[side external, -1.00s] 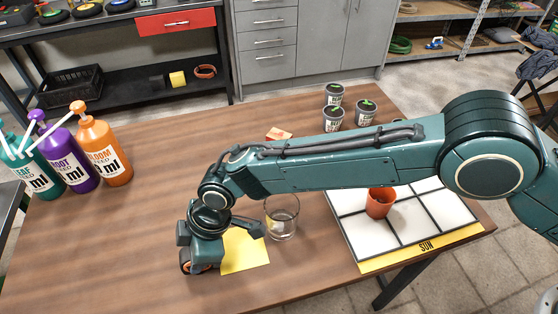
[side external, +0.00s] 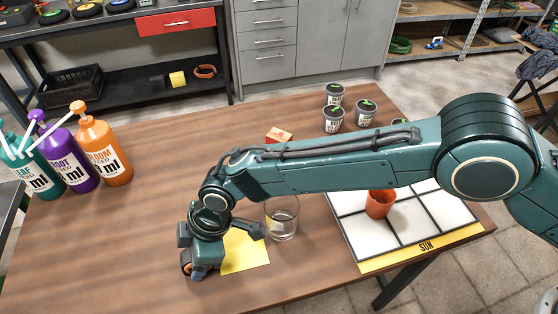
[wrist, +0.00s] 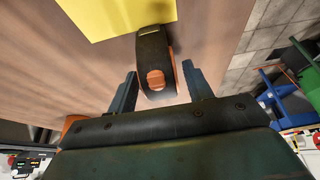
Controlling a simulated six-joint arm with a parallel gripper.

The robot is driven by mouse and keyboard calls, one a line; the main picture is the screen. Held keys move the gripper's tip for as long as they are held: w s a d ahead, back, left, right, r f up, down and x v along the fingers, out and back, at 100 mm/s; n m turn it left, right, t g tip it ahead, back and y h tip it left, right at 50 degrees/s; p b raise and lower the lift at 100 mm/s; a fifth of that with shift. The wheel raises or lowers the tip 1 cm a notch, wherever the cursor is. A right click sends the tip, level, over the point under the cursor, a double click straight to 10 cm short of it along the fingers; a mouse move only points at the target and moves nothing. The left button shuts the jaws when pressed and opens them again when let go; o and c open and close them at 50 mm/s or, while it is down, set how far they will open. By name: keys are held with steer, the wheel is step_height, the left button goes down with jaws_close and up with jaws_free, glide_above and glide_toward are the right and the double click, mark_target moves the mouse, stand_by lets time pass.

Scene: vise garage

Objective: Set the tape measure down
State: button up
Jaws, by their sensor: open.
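The tape measure (wrist: 155,62) is black with an orange button. In the wrist view it lies between my gripper's two fingers (wrist: 160,88), with a visible gap on each side. In the side view the tape measure (side external: 186,262) shows partly at the left of my gripper (side external: 198,268), low at the wooden table. My gripper is open around it. The yellow sheet (side external: 245,253) lies on the table just right of my gripper, and it also shows in the wrist view (wrist: 115,15). The tape measure's far end is close to the sheet's edge.
A clear glass (side external: 282,222) stands right of the sheet. An orange pot (side external: 380,203) stands on the white gridded tray (side external: 432,222) marked SUN. Several seedling pots (side external: 334,118) are at the back. Pump bottles (side external: 102,150) stand at the left. The table's front left is clear.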

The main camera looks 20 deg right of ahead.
steer(key=v, duration=1.2)
steer(key=shift+r, duration=0.1)
stand_by(0.4)
steer(key=w+d+r+m+t, duration=0.1)
steer(key=w+d+r+m, duration=0.15)
steer(key=d+r, duration=0.7)
steer(key=w+d+r+m+t, duration=0.2)
steer(key=d+r+m, duration=0.3)
steer(key=d, duration=0.8)
steer(key=s+d+r+m+t+h, duration=0.1)
steer(key=s+d+r+m, duration=0.15)
steer(key=d, duration=0.55)
steer(key=s+d+r+m+h, duration=0.1)
steer(key=s+d+r, duration=0.25)
steer(key=d, duration=0.35)
steer(key=s+d+f+m+t+h, duration=0.1)
steer(key=s+d+m, duration=0.6)
steer(key=s+d, duration=0.8)
steer(key=shift+s+f+t+h, duration=0.3)
steer(key=shift+s+f+h, duration=0.05)
steer(key=shift+f+h, duration=0.4)
